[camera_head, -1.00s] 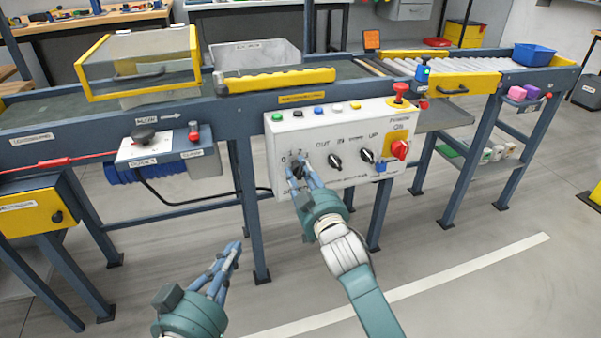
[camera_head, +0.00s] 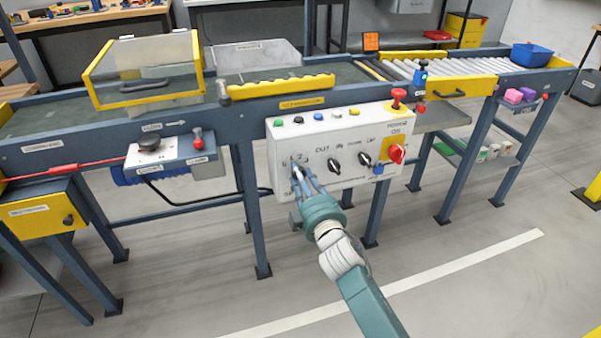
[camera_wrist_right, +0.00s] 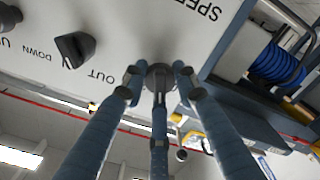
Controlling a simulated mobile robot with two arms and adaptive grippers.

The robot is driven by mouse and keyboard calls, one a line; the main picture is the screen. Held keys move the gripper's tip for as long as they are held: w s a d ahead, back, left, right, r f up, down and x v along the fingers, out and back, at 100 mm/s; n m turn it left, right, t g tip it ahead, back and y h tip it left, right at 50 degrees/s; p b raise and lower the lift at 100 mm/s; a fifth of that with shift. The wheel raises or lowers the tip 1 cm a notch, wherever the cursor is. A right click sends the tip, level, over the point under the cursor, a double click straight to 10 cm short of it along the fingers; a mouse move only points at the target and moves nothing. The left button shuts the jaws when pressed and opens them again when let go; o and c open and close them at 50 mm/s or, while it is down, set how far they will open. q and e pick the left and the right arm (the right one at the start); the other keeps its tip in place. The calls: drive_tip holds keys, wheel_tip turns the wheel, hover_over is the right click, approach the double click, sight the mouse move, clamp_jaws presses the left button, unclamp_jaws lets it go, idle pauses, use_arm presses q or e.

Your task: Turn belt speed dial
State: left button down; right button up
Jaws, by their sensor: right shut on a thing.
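The white control box (camera_head: 300,142) hangs on the front of the conveyor, with buttons along its top and knobs on its face. My right gripper (camera_head: 299,176) is at the box's left knob, the dark round speed dial (camera_wrist_right: 160,72), beside the printed word that starts "SPEE". In the right wrist view my fingers (camera_wrist_right: 160,88) close around the dial and touch it. The fingers hide most of the dial in the head view, so its pointer position cannot be read. My left gripper is out of view.
Beside the dial are black selector knobs (camera_head: 335,166), a red rotary switch (camera_head: 397,154) and a red mushroom button (camera_head: 398,95). A smaller panel (camera_head: 165,155) with a black knob is at left. The floor in front is clear.

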drive_tip(key=n, duration=0.3)
drive_tip(key=shift+d+f+n+p, duration=0.2)
drive_tip(key=shift+f+n+p, duration=0.1)
drive_tip(key=shift+p, duration=0.05)
drive_tip(key=shift+n, duration=1.8)
drive_tip(key=shift+d, duration=0.1)
drive_tip(key=o, duration=1.1)
drive_tip(key=shift+o, duration=0.2)
drive_tip(key=shift+r, duration=0.15)
drive_tip(key=v, duration=1.2)
